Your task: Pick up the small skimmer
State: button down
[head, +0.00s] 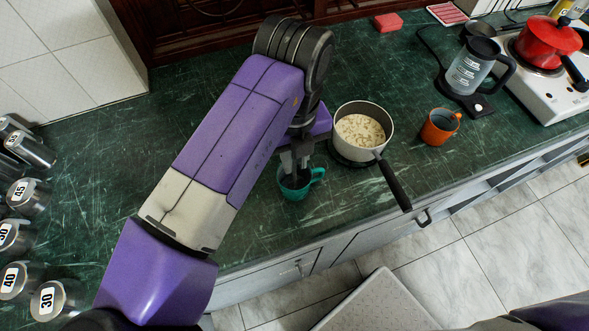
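My gripper (295,168) points down over a teal cup (297,191) on the green counter. Its fingertips are at or inside the cup's mouth, and I cannot tell whether they touch anything. The fingers look close together, but their gap is not clear. I cannot make out the small skimmer; it may be hidden by my gripper or arm. Something dark shows inside the teal cup, too small to tell what it is.
A saucepan (361,136) with pale food stands just right of my gripper, its black handle toward the front edge. An orange cup (440,127), a kettle (468,68) and a red pot (549,42) on a white stove stand further right. Numbered metal canisters (28,195) line the left.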

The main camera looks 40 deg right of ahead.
dwell(0.3)
notch_tip(320, 180, up, 20)
jog(key=shift+p, duration=0.3)
jog(key=shift+s, duration=0.1)
dwell(0.7)
